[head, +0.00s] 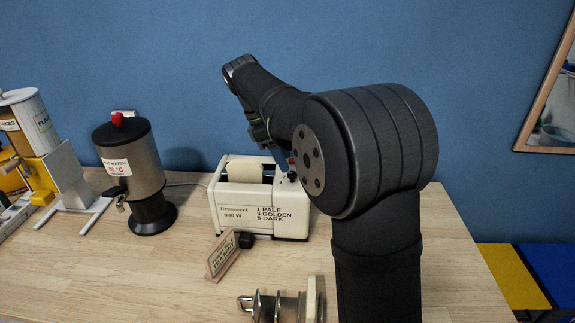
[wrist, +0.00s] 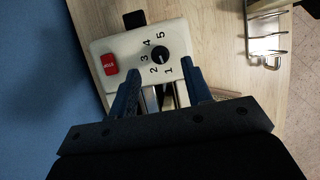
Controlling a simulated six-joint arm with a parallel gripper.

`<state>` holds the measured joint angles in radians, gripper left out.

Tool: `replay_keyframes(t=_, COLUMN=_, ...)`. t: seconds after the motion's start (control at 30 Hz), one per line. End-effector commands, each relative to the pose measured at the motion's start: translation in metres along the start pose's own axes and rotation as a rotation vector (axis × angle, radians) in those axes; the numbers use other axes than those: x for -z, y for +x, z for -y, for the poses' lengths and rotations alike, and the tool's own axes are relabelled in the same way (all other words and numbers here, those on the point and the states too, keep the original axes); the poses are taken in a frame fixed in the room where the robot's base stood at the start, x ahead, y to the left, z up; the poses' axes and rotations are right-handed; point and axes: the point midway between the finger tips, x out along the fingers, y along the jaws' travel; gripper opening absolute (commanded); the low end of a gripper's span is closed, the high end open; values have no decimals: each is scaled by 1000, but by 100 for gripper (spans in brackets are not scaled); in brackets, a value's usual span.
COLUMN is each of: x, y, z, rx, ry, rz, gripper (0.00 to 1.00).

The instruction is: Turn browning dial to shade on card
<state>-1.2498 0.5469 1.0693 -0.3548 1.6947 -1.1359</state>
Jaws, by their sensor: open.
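The cream toaster (head: 262,222) stands on the table, its front printed "1 PALE, 3 GOLDEN, 5 DARK". In the wrist view its panel (wrist: 133,45) shows a black browning dial (wrist: 160,54) ringed by numbers 1 to 5, beside a red button (wrist: 109,69). I cannot tell surely where the dial's pointer stands. My gripper (wrist: 160,68) is open, its blue fingers apart on either side of the dial's near edge, apparently above the panel; contact cannot be told. A small tilted card (head: 222,256) stands before the toaster; its text is too small to read surely.
A metal rack (head: 285,306) lies at the table's front, also in the wrist view (wrist: 268,42). A hot water urn (head: 136,172) and flake dispensers (head: 35,130) stand on the left. A black lever (head: 246,240) juts from the toaster's front. Bare table lies between urn and card.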

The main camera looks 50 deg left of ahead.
Motion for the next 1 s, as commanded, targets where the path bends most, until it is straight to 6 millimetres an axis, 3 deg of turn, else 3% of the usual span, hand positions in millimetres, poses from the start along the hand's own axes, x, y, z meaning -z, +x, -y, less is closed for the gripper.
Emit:
replay_keyframes(t=0.2, x=1, y=-48, z=-1, rx=-3, ry=0, rz=-1, gripper=45)
replay_keyframes(t=0.4, x=1, y=-74, z=0, rx=-2, ry=0, rz=-1, gripper=45)
replay_keyframes(t=0.63, x=0, y=-82, z=0, rx=0, ry=0, rz=0, gripper=45)
replay_keyframes(t=1.0, x=0, y=-76, z=0, rx=1, ry=0, rz=1, gripper=45)
